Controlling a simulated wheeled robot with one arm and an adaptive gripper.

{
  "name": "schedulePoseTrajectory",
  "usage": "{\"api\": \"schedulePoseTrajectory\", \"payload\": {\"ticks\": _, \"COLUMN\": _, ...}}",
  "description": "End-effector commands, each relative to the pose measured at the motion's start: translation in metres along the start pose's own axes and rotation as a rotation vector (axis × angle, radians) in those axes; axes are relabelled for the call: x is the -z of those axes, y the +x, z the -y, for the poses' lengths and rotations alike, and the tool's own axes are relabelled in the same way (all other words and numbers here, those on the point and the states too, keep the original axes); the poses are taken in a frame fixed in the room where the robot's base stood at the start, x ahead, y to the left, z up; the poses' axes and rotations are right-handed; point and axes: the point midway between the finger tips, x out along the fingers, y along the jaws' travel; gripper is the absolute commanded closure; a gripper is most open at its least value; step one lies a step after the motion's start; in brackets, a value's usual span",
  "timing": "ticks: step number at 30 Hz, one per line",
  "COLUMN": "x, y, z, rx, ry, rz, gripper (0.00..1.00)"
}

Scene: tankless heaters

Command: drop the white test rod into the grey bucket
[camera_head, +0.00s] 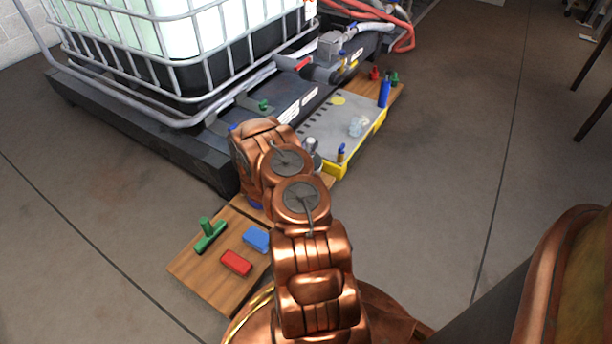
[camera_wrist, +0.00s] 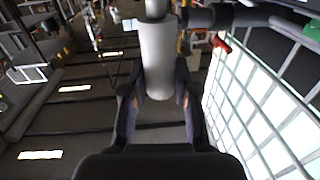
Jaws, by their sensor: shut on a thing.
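In the wrist view my gripper (camera_wrist: 157,92) is shut on a pale grey-white cylinder, which I take for the white test rod (camera_wrist: 157,60). One black finger lies on each side of it, and a narrower piece shows at its far end. In the head view my copper arm covers the middle, and I cannot make out the gripper's fingers or the rod there. I do not see a grey bucket that I can identify in either view.
A caged white tank (camera_head: 190,45) stands on a black pallet (camera_head: 130,125) at upper left. A grey panel (camera_head: 325,125) with yellow edges lies beyond my arm. A wooden board (camera_head: 215,285) holds a green T-shaped piece (camera_head: 208,238), a red block (camera_head: 236,263) and a blue block (camera_head: 256,239).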

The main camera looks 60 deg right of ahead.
Motion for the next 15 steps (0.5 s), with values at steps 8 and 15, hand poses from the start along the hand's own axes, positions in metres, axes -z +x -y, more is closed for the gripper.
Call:
{"api": "schedulePoseTrajectory", "payload": {"ticks": 8, "x": -0.034, "y": 0.0, "z": -0.001, "rx": -0.001, "ry": -0.002, "rz": 0.002, "gripper": 1.0}}
{"api": "schedulePoseTrajectory", "payload": {"ticks": 15, "x": -0.05, "y": -0.001, "z": -0.001, "rx": 0.0, "ry": -0.003, "rz": 0.002, "gripper": 1.0}}
